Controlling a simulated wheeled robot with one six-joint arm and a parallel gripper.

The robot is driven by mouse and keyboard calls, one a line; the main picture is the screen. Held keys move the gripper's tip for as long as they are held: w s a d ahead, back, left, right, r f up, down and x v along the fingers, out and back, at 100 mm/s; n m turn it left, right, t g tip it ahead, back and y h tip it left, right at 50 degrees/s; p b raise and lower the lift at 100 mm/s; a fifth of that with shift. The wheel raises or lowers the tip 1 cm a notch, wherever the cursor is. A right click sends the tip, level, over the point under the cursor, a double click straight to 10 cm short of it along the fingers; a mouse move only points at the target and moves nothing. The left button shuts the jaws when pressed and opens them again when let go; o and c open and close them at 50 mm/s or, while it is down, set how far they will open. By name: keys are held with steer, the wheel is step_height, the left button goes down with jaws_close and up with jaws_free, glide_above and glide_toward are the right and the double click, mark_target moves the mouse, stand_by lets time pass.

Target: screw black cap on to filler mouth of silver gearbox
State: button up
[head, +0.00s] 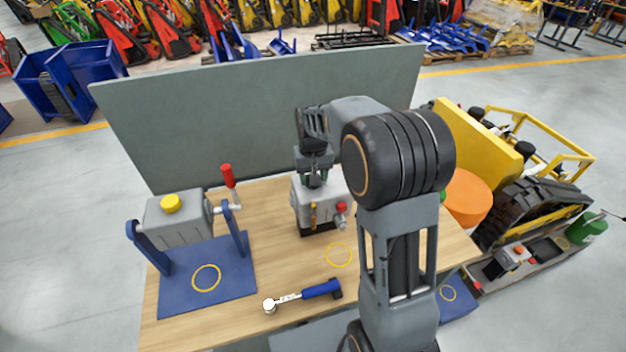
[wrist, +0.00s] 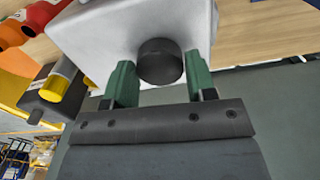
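The silver gearbox (head: 312,190) stands on the wooden table below my gripper (head: 317,180) in the head view. In the wrist view its pale body (wrist: 95,35) fills the top. The black cap (wrist: 160,62) is at the gearbox's surface, between the green fingers of my gripper (wrist: 161,80). In the head view my gripper hides the cap.
A grey gearbox (head: 180,220) with a yellow cap stands in a blue fixture (head: 190,285) at the left. A blue-handled ratchet (head: 318,290) lies near the front edge. A grey panel (head: 220,130) stands behind the table. An orange drum (head: 467,197) is at the right.

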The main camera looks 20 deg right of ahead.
steer(key=c, duration=0.3)
steer(key=m, duration=0.6)
steer(key=shift+c, duration=0.2)
steer(key=m, duration=0.3)
steer(key=shift+m, duration=0.4)
steer(key=shift+m, duration=0.3)
steer(key=m, duration=0.4)
steer(key=shift+m, duration=0.3)
steer(key=m, duration=0.3)
steer(key=shift+m, duration=0.8)
